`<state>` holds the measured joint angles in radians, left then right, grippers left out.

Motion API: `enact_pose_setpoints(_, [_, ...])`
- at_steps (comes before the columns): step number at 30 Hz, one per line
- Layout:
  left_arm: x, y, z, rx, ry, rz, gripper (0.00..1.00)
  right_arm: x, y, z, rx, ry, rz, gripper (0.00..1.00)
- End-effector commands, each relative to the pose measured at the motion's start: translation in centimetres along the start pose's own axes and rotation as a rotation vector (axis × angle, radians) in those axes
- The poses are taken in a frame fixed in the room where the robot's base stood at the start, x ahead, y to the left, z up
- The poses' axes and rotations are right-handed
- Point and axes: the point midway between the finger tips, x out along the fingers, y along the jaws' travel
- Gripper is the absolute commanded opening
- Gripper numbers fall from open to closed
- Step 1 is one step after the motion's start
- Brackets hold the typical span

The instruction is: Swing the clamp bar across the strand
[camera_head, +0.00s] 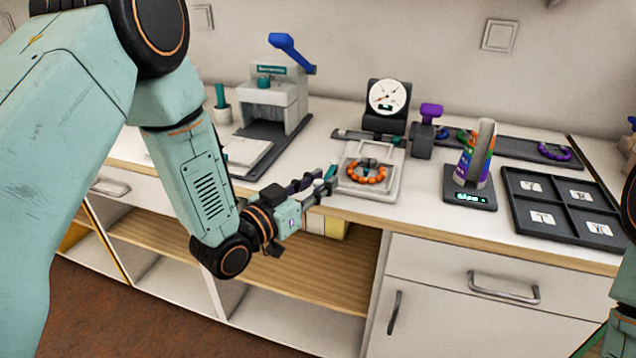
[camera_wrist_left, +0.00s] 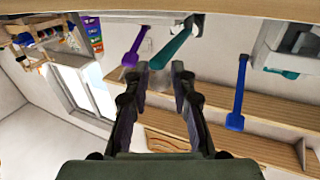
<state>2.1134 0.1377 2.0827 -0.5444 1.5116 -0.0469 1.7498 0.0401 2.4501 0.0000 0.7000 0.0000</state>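A strand of orange beads (camera_head: 379,178) lies curved around a grey piece on a white board (camera_head: 387,194) near the counter's front edge. A teal bar (camera_head: 331,172), which looks like the clamp bar, stands at the board's left side, partly hidden by my gripper. In the left wrist view the teal bar (camera_wrist_left: 171,48) shows just beyond my fingertips. My left gripper (camera_head: 318,186) is at the front left of the board, its fingers apart with nothing visibly held between them. It also shows in the left wrist view (camera_wrist_left: 155,84). My right gripper is out of view.
A press with a blue lever (camera_head: 285,43) stands at back left. A dial gauge (camera_head: 387,96) with a purple-handled lever (camera_head: 431,112) stands behind the board. A rainbow-labelled can (camera_head: 472,160) sits on a scale (camera_head: 463,197). A divided dark tray (camera_head: 559,208) lies right.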

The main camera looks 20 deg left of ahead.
Motion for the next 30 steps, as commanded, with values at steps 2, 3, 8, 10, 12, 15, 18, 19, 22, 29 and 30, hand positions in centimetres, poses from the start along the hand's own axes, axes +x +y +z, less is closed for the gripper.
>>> enact_pose_setpoints(2, [-0.02,0.0,0.02,0.0,0.0,0.0,0.15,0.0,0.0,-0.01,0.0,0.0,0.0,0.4])
enact_pose_setpoints(3, [-0.02,0.0,0.02,0.0,0.0,0.0,0.11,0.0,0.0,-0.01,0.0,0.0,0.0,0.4])
enact_pose_setpoints(8, [-0.02,0.0,0.03,0.0,-0.001,0.0,0.0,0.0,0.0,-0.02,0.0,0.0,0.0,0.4])
enact_pose_setpoints(10, [-0.02,0.0,0.03,0.0,-0.001,0.0,0.0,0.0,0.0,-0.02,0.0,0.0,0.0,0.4])
enact_pose_setpoints(12, [-0.02,0.0,0.04,0.0,-0.001,0.0,0.0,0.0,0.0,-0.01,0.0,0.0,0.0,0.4])
enact_pose_setpoints(15, [-0.02,0.0,0.04,0.0,-0.001,0.0,0.0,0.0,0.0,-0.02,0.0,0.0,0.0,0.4])
enact_pose_setpoints(18, [-0.03,0.0,0.05,0.0,-0.001,0.0,0.0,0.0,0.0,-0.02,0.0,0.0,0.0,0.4])
enact_pose_setpoints(19, [-0.03,0.01,0.05,0.0,-0.001,0.0,0.0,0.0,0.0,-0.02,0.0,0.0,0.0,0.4])
enact_pose_setpoints(22, [-0.04,0.02,0.07,0.0,-0.002,0.0,0.0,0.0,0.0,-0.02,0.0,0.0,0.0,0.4])
enact_pose_setpoints(29, [-0.07,-0.01,0.13,-0.001,-0.003,-0.003,0.0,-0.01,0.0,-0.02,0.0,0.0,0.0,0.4])
enact_pose_setpoints(30, [-0.07,-0.01,0.14,-0.001,-0.003,-0.005,0.0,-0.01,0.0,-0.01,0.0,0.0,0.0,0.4])
